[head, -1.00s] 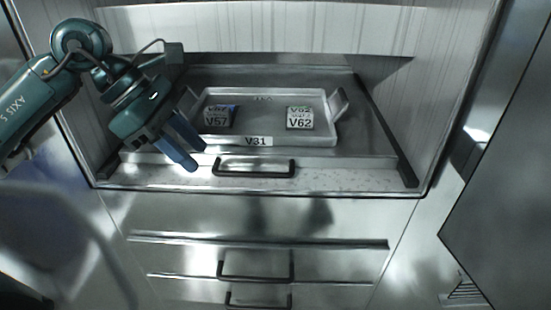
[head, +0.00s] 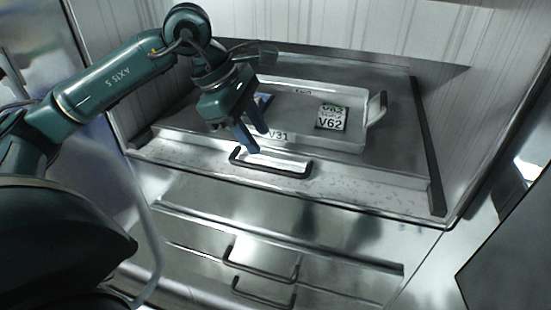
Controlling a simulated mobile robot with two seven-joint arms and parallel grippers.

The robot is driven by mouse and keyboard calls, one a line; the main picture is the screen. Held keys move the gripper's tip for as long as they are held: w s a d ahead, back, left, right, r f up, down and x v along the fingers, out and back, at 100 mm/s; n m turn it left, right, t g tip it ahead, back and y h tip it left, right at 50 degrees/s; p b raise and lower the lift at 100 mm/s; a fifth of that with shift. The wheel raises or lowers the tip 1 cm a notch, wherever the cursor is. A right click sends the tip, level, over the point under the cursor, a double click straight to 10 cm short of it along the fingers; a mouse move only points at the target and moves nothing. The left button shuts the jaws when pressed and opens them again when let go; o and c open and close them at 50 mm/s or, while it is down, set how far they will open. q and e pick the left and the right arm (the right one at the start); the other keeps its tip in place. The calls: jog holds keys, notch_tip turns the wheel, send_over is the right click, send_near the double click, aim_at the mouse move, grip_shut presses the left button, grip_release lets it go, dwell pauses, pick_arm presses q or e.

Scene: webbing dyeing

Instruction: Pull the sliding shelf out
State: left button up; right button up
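The sliding shelf (head: 385,165) is a flat metal panel inside a cabinet bay, with a pale front strip. Its dark bar handle (head: 270,166) is fixed to that strip. My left gripper (head: 255,142) points down just above the handle's left part, its two blue fingers apart and nothing seen between them. Whether a finger touches the handle I cannot tell. A light tray (head: 350,143) labelled V31 stands on the shelf, its left part hidden behind my gripper. My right gripper is not in view.
In the tray is a block labelled V62 (head: 331,117); another block is mostly hidden behind my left gripper. Below the shelf are drawer fronts with dark handles (head: 262,262) (head: 263,292). Cabinet walls bound the bay at both sides. A dark panel (head: 510,265) stands at right.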

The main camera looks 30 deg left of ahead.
aim_at(279, 169)
pick_arm(q)
jog(key=p+x, duration=0.1)
jog(key=x, duration=0.7)
grip_shut()
dwell(0.5)
